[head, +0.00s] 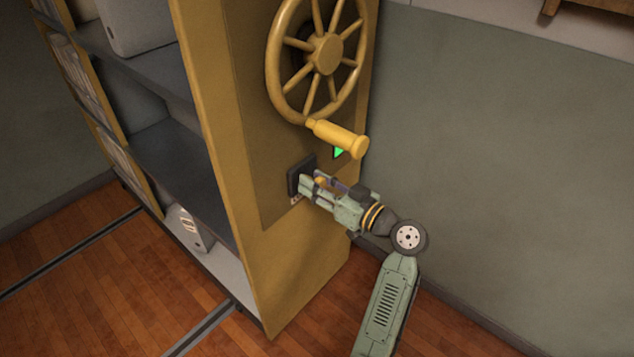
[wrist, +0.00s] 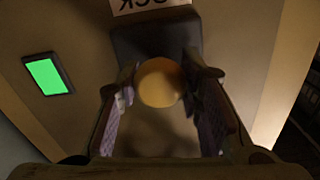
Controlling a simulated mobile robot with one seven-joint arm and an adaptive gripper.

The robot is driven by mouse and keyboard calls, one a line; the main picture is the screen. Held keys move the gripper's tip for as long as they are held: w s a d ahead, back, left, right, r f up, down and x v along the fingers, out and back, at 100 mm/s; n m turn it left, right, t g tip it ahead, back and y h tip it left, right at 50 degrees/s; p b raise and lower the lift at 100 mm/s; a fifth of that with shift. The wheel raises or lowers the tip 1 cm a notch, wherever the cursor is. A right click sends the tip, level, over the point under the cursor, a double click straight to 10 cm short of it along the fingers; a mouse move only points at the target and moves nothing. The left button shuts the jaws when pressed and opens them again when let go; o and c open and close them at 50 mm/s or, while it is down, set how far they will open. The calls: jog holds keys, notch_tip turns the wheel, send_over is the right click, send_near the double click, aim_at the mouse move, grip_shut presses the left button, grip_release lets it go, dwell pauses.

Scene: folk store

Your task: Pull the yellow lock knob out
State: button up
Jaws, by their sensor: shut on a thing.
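The yellow lock knob (wrist: 160,82) shows as a round ball in the wrist view, in front of a dark square mount (wrist: 135,42) on the yellow shelf end panel. In the head view the dark mount (head: 297,176) sits low on the panel, and a small part of the knob (head: 320,181) shows between my fingers. My gripper (wrist: 162,95) points at the panel with one finger on each side of the knob, shut on it. The gripper also shows in the head view (head: 315,186). The knob's stem is hidden behind the ball.
A yellow spoked handwheel (head: 325,55) with a projecting handle (head: 338,138) is above my gripper. A green indicator (wrist: 48,76) is lit beside the mount. Shelves (head: 170,150) open to the left. A grey-green wall (head: 500,130) stands at the right. Floor rails (head: 75,252) run along the wood floor.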

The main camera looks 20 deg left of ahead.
aim_at(322, 186)
grip_shut()
jog(key=b+v, duration=0.1)
jog(key=v, duration=0.2)
jog(key=shift+d+b, duration=0.25)
jog(key=shift+b, duration=0.05)
jog(key=o, duration=1.1)
grip_release()
jog(key=shift+s, duration=0.1)
jog(key=v, duration=1.2)
